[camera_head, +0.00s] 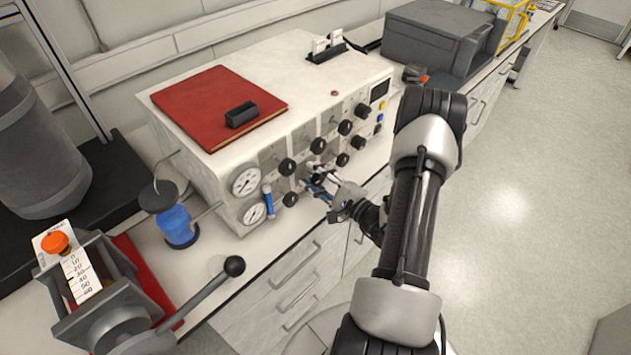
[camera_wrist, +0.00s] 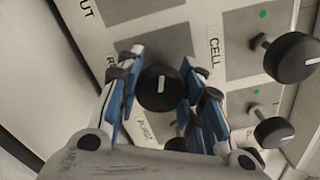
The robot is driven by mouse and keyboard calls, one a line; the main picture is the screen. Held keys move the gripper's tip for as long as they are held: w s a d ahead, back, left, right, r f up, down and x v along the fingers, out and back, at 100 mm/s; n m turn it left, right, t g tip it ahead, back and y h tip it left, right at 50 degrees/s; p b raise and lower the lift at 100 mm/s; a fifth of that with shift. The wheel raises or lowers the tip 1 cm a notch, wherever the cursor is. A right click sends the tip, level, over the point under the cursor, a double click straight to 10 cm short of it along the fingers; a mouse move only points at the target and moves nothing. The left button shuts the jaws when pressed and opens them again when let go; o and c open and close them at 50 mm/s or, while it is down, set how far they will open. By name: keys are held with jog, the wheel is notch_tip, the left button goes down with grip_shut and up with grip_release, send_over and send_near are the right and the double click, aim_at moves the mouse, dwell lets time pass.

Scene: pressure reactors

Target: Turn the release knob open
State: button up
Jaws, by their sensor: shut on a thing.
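A round black knob (camera_wrist: 158,88) with a white pointer mark sits between the blue-padded fingers of my gripper (camera_wrist: 165,92) in the wrist view. The mark runs nearly upright in that picture. A label beside the knob is mostly covered by the left finger; only a first letter like R shows. My gripper is shut on this knob. In the head view my gripper (camera_head: 322,186) is at the lower row of knobs on the front of the white reactor control box (camera_head: 225,170), and it hides most of the held knob.
Other black knobs sit close by, one by the CELL label (camera_wrist: 292,57) and another below it (camera_wrist: 273,132). Pressure gauges (camera_head: 245,182) and a blue-handled part (camera_head: 267,202) are left of my gripper. A red book (camera_head: 205,105) lies on the box. The floor at right is clear.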

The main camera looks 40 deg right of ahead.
jog(key=n+b, duration=0.4)
jog(key=n, duration=0.1)
jog(key=shift+f+n+b, duration=0.15)
jog(key=shift+n+b, duration=0.15)
jog(key=shift+b, duration=0.05)
jog(key=shift+n+b, duration=0.65)
jog(key=shift+n, duration=1.45)
jog(key=o, duration=1.1)
jog(key=s, duration=1.2)
jog(key=shift+d, duration=0.45)
